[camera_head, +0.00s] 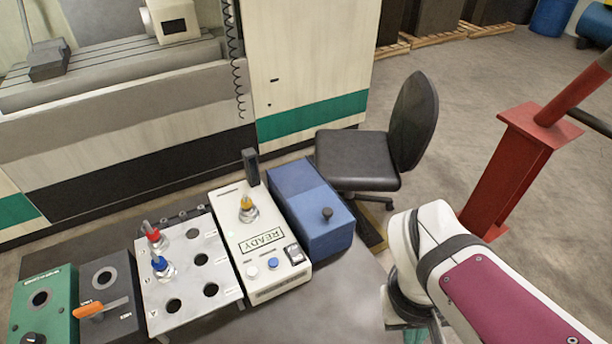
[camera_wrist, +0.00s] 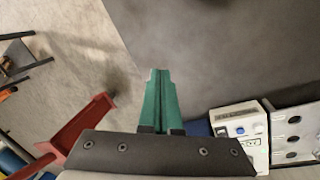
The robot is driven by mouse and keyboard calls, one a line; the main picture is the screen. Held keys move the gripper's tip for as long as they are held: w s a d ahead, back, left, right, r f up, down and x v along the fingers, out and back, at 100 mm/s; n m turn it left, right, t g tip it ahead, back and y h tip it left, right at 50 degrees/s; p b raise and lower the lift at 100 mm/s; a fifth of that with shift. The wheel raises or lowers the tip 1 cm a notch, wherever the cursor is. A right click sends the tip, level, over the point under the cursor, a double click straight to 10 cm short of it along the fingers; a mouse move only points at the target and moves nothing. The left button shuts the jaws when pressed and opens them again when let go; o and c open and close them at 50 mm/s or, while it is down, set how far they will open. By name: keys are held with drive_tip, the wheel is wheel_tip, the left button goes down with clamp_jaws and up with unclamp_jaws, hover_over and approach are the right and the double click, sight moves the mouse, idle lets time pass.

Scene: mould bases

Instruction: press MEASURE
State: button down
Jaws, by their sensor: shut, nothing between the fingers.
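The white measuring unit (camera_head: 262,243) stands on the bench with a READY display (camera_head: 263,239). A blue button (camera_head: 273,263) and a white button (camera_head: 252,271) sit on its front part, beside a dark switch (camera_head: 293,254). I cannot read which is MEASURE. A yellow-topped holder (camera_head: 247,203) stands upright on the unit. My gripper (camera_wrist: 159,76) has green fingers that are shut and empty. In the wrist view the unit (camera_wrist: 253,146) and blue button (camera_wrist: 239,130) lie to the right of the fingers, apart from them.
A blue box (camera_head: 312,212) with a black knob stands right of the unit. Left of it are a perforated plate (camera_head: 187,264) with red and blue holders, a dark box with an orange lever (camera_head: 102,308), and a green box (camera_head: 42,300). The bench front is bare.

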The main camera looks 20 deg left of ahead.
drive_tip(key=w+a+n+t+h, duration=0.2)
drive_tip(key=w+a+n+t, duration=0.1)
drive_tip(key=w+a+n, duration=0.3)
drive_tip(key=n+t+y, duration=0.3)
drive_tip(key=n+t, duration=0.3)
drive_tip(key=n, duration=1)
hover_over(270, 268)
wheel_tip(270, 268, down, 3)
drive_tip(key=shift+f, duration=0.15)
drive_tip(key=shift+f, duration=4.45)
drive_tip(key=shift+f, duration=0.4)
